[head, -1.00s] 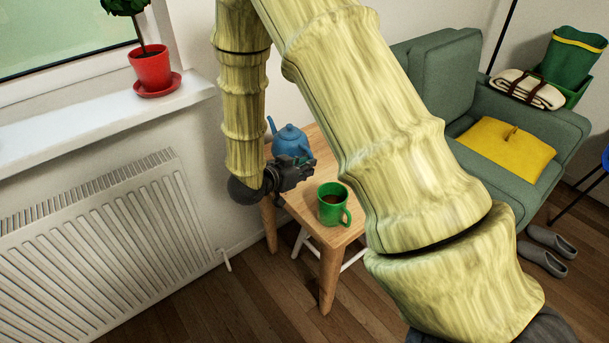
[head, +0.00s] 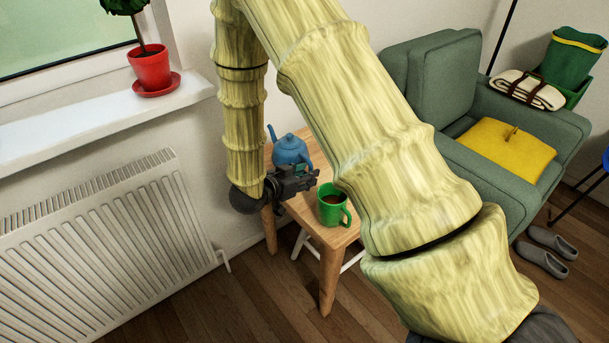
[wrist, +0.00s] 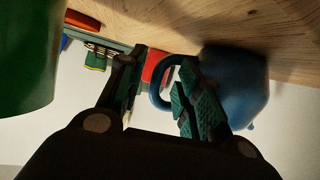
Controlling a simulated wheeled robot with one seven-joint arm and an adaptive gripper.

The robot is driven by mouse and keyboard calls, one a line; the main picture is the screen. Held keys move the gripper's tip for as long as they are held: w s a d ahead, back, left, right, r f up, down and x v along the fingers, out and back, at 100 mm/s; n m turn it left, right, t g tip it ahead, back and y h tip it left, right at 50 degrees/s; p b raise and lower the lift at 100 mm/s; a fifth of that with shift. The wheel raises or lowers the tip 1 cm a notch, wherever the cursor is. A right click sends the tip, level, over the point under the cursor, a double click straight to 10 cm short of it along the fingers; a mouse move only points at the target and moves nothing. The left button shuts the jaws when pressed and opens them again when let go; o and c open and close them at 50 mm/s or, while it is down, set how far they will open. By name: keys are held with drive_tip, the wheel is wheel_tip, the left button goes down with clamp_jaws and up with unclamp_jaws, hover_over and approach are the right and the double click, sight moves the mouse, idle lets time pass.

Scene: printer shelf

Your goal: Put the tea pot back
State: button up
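The blue tea pot (head: 290,148) stands upright on the small wooden table (head: 338,238), towards its back. In the wrist view, which looks upside down, the pot (wrist: 235,85) is at the right and its loop handle (wrist: 156,92) shows between my open fingers. The right finger covers part of the handle; I cannot tell whether the fingers reach around it. In the head view my gripper (head: 312,179) is low over the table, in front of the pot.
A green mug (head: 330,212) with a brown drink stands close to my gripper; it fills the left of the wrist view (wrist: 25,55). A radiator (head: 100,240) and a sill (head: 100,120) with a red-potted plant (head: 150,68) are left. A green armchair (head: 430,80) stands right.

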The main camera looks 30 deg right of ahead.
drive_tip(key=p+v, duration=0.1)
drive_tip(key=v, duration=1.1)
drive_tip(key=shift+r+p, duration=0.2)
drive_tip(key=shift+p, duration=0.15)
